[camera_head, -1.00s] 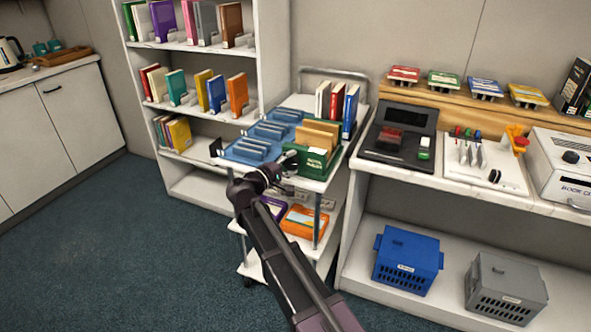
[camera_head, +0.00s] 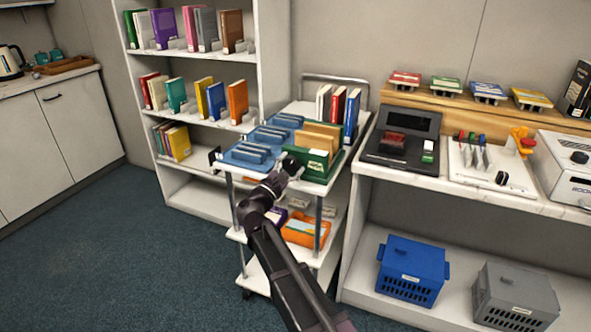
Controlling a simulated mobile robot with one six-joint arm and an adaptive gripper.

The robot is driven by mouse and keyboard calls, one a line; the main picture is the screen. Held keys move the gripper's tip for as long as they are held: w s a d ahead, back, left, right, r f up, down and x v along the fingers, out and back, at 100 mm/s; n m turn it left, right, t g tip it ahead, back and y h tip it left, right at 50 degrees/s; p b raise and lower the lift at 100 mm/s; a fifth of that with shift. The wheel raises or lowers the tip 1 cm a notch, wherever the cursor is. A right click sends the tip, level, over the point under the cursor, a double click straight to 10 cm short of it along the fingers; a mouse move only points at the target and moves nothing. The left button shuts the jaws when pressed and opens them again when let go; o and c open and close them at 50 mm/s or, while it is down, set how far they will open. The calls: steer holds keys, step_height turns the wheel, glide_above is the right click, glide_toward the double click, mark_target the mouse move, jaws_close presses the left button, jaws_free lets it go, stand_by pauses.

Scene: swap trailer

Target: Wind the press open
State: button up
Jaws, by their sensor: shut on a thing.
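A green box-like holder (camera_head: 319,167) with upright tan boards (camera_head: 318,137) and a white label sits at the front right of the cart's top. It may be the press, but I cannot read the label. My gripper (camera_head: 291,166) is at the holder's left front corner, over the cart's front edge. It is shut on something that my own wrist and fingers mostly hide. A dark rounded part shows at its tip; I cannot tell if this is a handle or part of the gripper.
The cart (camera_head: 229,168) also carries blue racks (camera_head: 250,153) and upright books (camera_head: 351,115). An orange tray (camera_head: 304,232) lies on its lower shelf. To the right are a counter (camera_head: 440,183) and a blue crate (camera_head: 412,268). Floor is free at left.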

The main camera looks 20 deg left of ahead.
steer(key=shift+a+n+t+y, duration=0.1)
steer(key=shift+n+t+y, duration=0.55)
steer(key=shift+n, duration=1.05)
steer(key=shift+b, duration=0.3)
steer(key=o, duration=1)
